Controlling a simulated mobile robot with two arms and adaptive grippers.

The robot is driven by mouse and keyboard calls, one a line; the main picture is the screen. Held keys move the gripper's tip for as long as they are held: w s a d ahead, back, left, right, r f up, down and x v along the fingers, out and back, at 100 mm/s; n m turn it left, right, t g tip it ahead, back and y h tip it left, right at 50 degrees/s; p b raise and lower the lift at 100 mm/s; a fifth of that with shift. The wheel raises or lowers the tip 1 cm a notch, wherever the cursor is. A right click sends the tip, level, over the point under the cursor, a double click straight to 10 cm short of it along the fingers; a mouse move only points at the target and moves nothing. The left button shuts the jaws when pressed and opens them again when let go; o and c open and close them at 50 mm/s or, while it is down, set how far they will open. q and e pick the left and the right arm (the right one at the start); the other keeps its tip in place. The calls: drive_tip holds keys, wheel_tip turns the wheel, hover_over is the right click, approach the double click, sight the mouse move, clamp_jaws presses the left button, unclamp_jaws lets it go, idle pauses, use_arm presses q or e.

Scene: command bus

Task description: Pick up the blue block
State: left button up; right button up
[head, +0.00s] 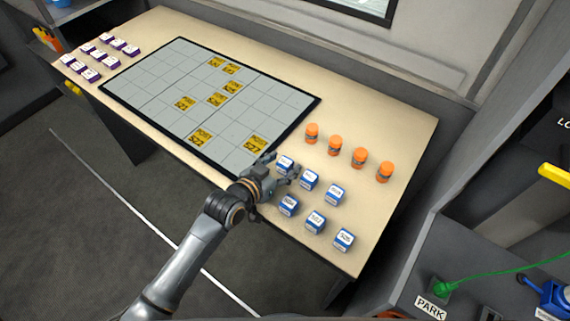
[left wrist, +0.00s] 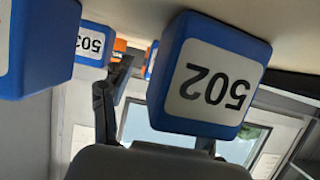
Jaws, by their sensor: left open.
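Several blue blocks with white labelled tops stand in two rows near the table's front right, among them one at the row's left end (head: 285,163) and others further right (head: 309,180). My left gripper (head: 282,172) is open at the left end of these rows, with its fingers close to the left-end block. In the left wrist view, which is upside down, a blue block labelled 502 (left wrist: 212,78) is very close and hides part of one finger. A block labelled 503 (left wrist: 92,42) is beyond the other finger. I cannot tell whether a finger touches any block. My right gripper is not in view.
Several orange bottles (head: 335,145) stand behind the blue blocks. A grey gridded board (head: 170,80) with yellow tiles (head: 215,99) covers the table's middle. Purple-sided blocks (head: 97,56) stand at the far left. Bare tabletop (head: 405,135) lies right of the bottles.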

use_arm(q)
drive_tip(key=c, duration=1.2)
drive_tip(key=shift+c, duration=0.2)
